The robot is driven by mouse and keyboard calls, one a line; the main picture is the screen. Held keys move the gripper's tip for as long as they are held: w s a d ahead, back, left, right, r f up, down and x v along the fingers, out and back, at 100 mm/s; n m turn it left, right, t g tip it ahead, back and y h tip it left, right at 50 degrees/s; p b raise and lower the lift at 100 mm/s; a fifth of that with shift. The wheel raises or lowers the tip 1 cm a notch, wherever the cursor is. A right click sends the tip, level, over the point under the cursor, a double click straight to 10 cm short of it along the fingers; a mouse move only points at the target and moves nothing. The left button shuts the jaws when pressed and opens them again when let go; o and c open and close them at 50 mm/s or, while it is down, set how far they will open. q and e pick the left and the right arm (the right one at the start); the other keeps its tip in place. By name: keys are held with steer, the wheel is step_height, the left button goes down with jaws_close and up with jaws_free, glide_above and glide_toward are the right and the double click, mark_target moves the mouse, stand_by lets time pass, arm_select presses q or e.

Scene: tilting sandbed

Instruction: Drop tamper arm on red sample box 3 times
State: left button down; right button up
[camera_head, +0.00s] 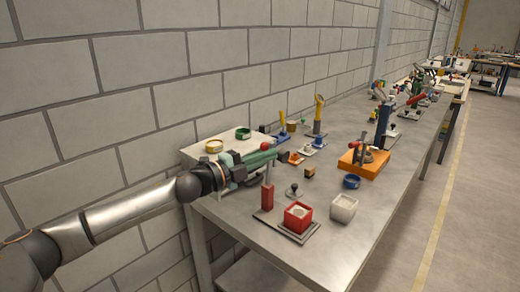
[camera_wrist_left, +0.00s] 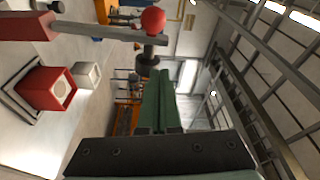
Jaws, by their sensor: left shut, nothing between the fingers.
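The tamper has a red post (camera_head: 267,197) that also shows in the left wrist view (camera_wrist_left: 27,27). Its grey arm (camera_wrist_left: 100,33) stands up from the post and ends in a red ball (camera_wrist_left: 153,20). A dark tamping foot (camera_wrist_left: 148,58) juts from the arm near the ball. The red sample box (camera_head: 298,217), with pale fill, sits beside the post on a grey plate; it also shows in the wrist view (camera_wrist_left: 48,88). My left gripper (camera_head: 274,153) has green fingers, shut and empty, with the tips (camera_wrist_left: 162,68) close to the foot; I cannot tell whether they touch.
A white box (camera_head: 343,208) stands right of the red box. A small knobbed stamp (camera_head: 293,191), a blue ring (camera_head: 351,181) and an orange block (camera_head: 363,161) stand farther along the bench (camera_head: 305,262). A block wall (camera_head: 180,90) runs along the left.

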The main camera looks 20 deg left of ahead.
mark_target(263, 147)
arm_select(q)
steer(key=w+a, duration=0.2)
steer(key=shift+w+a+f, duration=0.2)
steer(key=shift+a+f, duration=0.1)
steer(key=shift+a, duration=0.05)
steer(key=shift+a, duration=0.1)
arm_select(e)
steer(key=shift+w, duration=0.1)
arm_select(q)
steer(key=shift+w+a+n+p, duration=0.15)
steer(key=shift+w+a+n, duration=0.15)
steer(key=shift+a, duration=0.15)
steer(key=shift+w+a+n+p, duration=0.15)
steer(key=shift+a+n, duration=0.15)
steer(key=shift+a, duration=0.1)
steer(key=shift+t, duration=0.3)
arm_select(e)
steer(key=shift+w+a+r, duration=0.1)
steer(key=shift+a+r, duration=0.2)
steer(key=shift+a, duration=0.2)
steer(key=shift+d+r, duration=0.1)
